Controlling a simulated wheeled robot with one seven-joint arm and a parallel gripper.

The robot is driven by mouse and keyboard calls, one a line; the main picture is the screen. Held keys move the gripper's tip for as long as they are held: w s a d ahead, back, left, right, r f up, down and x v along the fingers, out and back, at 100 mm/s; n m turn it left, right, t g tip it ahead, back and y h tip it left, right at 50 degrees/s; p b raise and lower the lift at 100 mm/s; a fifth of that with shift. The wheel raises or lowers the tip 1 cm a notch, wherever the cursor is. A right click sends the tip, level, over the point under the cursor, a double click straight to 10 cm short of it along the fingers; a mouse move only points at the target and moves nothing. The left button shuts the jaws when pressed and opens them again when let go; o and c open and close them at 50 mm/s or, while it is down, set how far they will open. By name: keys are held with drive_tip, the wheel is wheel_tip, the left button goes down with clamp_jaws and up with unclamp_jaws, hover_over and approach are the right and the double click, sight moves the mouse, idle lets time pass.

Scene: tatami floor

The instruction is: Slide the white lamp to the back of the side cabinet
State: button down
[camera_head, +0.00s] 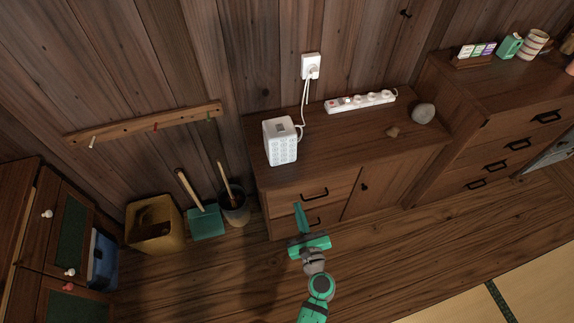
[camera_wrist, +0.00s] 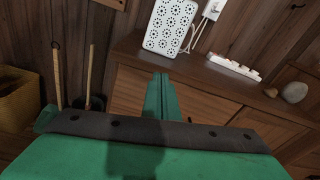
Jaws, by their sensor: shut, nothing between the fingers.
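The white lamp (camera_head: 281,141), box-shaped with a patterned front, stands upright on the left part of the side cabinet (camera_head: 345,148), near its left front corner. It also shows at the top of the wrist view (camera_wrist: 170,27). A white cord runs from it toward the wall outlet. Some cabinet top shows between the lamp and the back wall. My green gripper (camera_head: 299,207) is shut and empty, in front of the cabinet's drawers and lower in the picture than the lamp. In the wrist view its closed fingers (camera_wrist: 162,80) point toward the cabinet's front edge, apart from the lamp.
A white power strip (camera_head: 360,101) lies along the back of the cabinet, with a brown stone (camera_head: 392,132) and a grey stone (camera_head: 423,113) at the right. The wall outlet (camera_head: 311,66) is above. A bin (camera_head: 154,224), dustpan (camera_head: 206,222) and bucket (camera_head: 235,208) stand left on the floor.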

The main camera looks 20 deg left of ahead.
wheel_tip(320, 180, up, 2)
drive_tip(key=w+m+y, duration=0.1)
drive_tip(key=w, duration=0.2)
approach(285, 157)
drive_tip(key=shift+m+t, duration=0.3)
drive_tip(key=shift+m, duration=0.1)
drive_tip(key=x, duration=0.5)
drive_tip(key=shift+w+a+f, duration=0.25)
drive_tip(key=shift+a+f, duration=0.05)
drive_tip(key=shift+f, duration=0.05)
drive_tip(key=shift+w+a, duration=0.2)
drive_tip(key=shift+w, duration=0.05)
drive_tip(key=shift+w, duration=0.1)
